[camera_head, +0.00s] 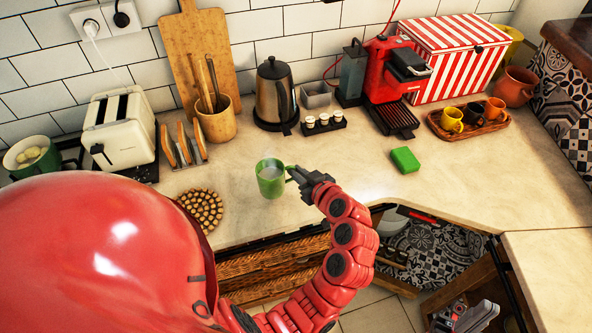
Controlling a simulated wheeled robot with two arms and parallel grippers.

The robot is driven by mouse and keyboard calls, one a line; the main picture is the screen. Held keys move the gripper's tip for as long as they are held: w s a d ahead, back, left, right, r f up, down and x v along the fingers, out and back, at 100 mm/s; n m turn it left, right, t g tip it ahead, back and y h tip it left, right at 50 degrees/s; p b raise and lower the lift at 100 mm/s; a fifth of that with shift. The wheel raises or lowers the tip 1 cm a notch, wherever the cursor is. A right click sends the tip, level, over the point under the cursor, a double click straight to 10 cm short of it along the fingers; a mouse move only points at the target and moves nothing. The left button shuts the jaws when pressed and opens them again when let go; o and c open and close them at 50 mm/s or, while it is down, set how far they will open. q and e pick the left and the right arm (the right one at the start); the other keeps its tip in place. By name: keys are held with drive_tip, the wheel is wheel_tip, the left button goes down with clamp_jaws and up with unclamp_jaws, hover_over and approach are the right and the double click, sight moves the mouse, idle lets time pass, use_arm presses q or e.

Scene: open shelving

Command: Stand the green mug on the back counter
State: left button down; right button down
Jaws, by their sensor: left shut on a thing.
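The green mug (271,182) is upright at the middle of the pale counter (345,206), with a light interior. I cannot tell whether its base touches the counter or hangs just above it. My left gripper (299,179) is at the mug's right side, shut on its handle, and hides part of that handle. My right gripper (476,318) is low at the bottom right, below the counter edge and away from the mug. Its fingers are too unclear to tell their state.
A round cork trivet (201,208) lies left of the mug, and a green sponge (405,160) lies to the right. Behind stand a kettle (274,92), spice jars (323,121) and a red coffee machine (388,72). A toast rack (184,146) is at left. Counter around the mug is clear.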

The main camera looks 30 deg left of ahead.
use_arm(q)
drive_tip(key=f, duration=0.1)
drive_tip(key=w+a+f+p, duration=0.1)
drive_tip(key=f+p, duration=0.1)
drive_tip(key=shift+w+a+f, duration=0.15)
drive_tip(key=shift+w+f, duration=0.1)
drive_tip(key=shift+f, duration=0.1)
drive_tip(key=shift+f, duration=0.1)
drive_tip(key=c, duration=0.9)
unclamp_jaws()
